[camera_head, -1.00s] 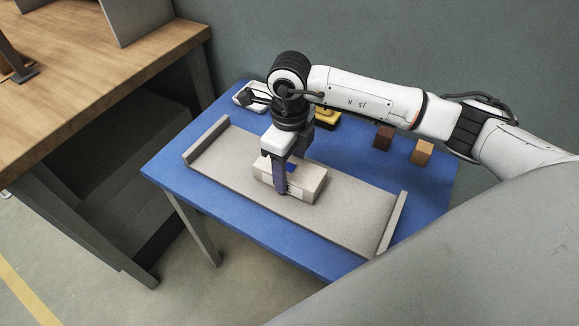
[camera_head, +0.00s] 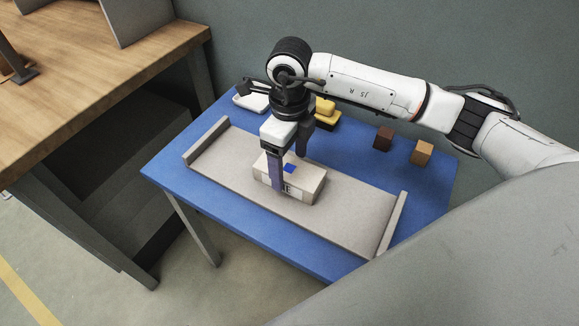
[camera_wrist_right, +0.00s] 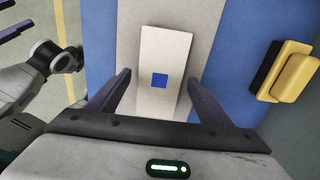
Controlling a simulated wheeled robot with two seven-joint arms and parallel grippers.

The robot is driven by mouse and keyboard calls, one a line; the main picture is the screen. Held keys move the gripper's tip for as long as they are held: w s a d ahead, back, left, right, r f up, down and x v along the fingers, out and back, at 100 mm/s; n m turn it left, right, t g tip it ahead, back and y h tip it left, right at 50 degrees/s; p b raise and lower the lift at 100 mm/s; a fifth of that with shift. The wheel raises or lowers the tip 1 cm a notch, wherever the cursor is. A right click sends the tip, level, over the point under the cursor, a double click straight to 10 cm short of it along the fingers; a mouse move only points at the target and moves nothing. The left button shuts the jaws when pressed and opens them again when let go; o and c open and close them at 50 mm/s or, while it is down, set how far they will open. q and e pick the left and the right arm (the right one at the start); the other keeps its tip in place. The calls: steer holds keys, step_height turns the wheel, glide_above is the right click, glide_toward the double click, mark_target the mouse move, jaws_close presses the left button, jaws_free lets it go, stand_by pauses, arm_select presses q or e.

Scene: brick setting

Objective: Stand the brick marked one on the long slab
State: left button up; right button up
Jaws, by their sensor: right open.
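A pale brick (camera_head: 307,180) with a blue square on top rests on the long grey slab (camera_head: 350,219), near its middle. Dark lettering on its near side is partly hidden by a finger, so I cannot read it whole. My right gripper (camera_head: 290,168) is open over the brick, one purple finger in front of its near side. In the right wrist view the brick (camera_wrist_right: 161,48) lies between the spread fingers of my right gripper (camera_wrist_right: 160,77), with gaps beside it. Purple finger parts of my left gripper (camera_wrist_right: 17,31) show at that view's left edge, cut off.
The slab has a raised lip at each end and lies on a blue table (camera_head: 420,185). Behind it are a yellow-and-black object (camera_head: 326,112), a dark brown block (camera_head: 383,138), an orange-brown block (camera_head: 422,152) and a white item (camera_head: 252,102). A wooden bench (camera_head: 90,75) stands left.

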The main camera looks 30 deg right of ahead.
mark_target(290, 168)
step_height(290, 168, up, 10)
steer(key=shift+f, duration=0.2)
stand_by(0.5)
